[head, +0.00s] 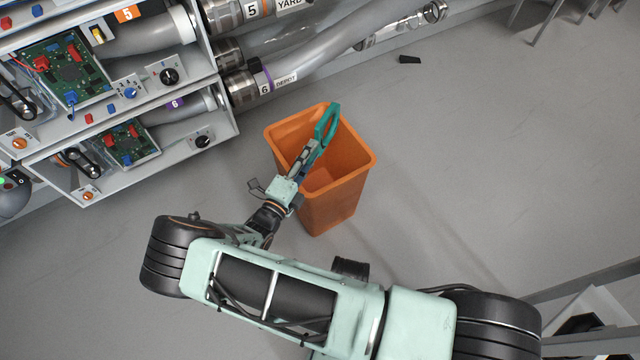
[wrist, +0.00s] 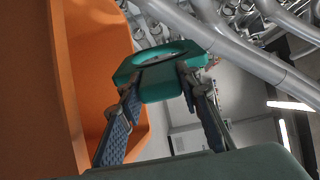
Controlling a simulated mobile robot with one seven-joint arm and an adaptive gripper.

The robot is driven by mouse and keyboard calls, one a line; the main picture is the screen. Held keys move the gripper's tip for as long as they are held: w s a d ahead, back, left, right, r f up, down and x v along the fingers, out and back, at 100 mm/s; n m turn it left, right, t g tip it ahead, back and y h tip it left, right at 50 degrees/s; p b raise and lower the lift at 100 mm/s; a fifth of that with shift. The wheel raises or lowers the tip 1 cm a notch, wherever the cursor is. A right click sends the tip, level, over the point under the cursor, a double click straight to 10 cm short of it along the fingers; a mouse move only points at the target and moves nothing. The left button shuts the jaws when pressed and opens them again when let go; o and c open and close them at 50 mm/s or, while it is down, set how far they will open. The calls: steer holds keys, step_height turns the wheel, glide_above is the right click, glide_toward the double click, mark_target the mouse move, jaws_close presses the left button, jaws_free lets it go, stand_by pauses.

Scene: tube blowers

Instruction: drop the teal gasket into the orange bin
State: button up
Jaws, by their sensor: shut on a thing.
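The teal gasket (head: 327,122) is a flat ring with an elongated opening. My gripper (head: 318,145) is shut on one end of it and holds it over the mouth of the orange bin (head: 340,207), toward its far side. In the wrist view the gasket (wrist: 162,67) sits between my two blue-padded fingertips (wrist: 158,92). The bin's orange wall (wrist: 93,60) fills the left of that view. The bin stands upright on the floor, and the part of its inside that shows looks empty. My gripper and arm hide part of its opening.
A grey rack (head: 220,135) with circuit boards, knobs and tubes stands at the upper left. A small black object (head: 410,59) lies on the floor near the wall. A metal frame (head: 590,290) is at the lower right. The floor right of the bin is clear.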

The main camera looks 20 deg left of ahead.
steer(key=shift+f, duration=0.1)
steer(key=o, duration=1.3)
steer(key=s+a, duration=0.2)
steer(key=s, duration=1)
steer(key=shift+w, duration=0.15)
